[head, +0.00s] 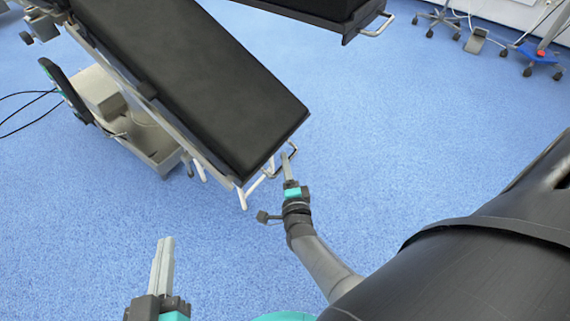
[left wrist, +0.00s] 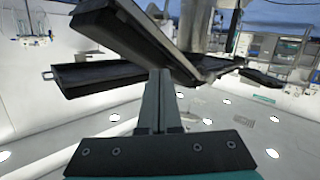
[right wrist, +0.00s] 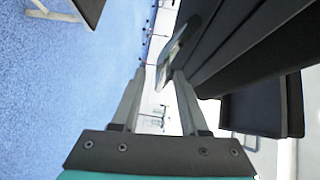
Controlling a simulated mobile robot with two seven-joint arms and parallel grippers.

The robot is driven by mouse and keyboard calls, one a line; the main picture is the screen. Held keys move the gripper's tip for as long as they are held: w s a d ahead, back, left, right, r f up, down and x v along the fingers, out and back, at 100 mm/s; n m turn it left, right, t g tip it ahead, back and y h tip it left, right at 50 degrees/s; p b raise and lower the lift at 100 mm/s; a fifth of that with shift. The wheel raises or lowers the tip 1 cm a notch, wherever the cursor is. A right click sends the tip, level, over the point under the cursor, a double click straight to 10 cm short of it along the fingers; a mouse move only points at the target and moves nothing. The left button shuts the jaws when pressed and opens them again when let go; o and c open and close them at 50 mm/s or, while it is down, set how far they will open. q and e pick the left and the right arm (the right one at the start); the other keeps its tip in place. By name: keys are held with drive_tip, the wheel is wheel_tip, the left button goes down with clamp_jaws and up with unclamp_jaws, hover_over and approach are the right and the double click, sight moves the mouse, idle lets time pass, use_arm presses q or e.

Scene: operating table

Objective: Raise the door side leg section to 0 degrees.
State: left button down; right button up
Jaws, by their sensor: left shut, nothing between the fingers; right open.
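A long black padded leg section (head: 200,80) runs from the upper left toward the middle in the head view. It has a metal side rail and a looped metal handle (head: 291,150) at its near right corner. My right gripper (head: 287,158) is open at this corner, its fingertips close to the handle. My left gripper (head: 166,242) is shut and empty, over the floor. In the left wrist view a tilted black pad (left wrist: 135,35) is above its fingertips.
A second black pad (head: 335,14) with an end handle (head: 378,24) is at the top of the head view. The table base (head: 145,140) stands under the near section. Wheeled stands (head: 535,60) are at the upper right. Blue floor (head: 400,130) is clear between.

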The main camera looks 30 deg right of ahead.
use_arm(q)
drive_tip(key=shift+s+d+r+t, duration=0.3)
drive_tip(key=shift+r+t, duration=0.1)
drive_tip(key=shift+t, duration=0.2)
use_arm(e)
drive_tip(key=shift+x, duration=0.75)
clamp_jaws()
idle(0.6)
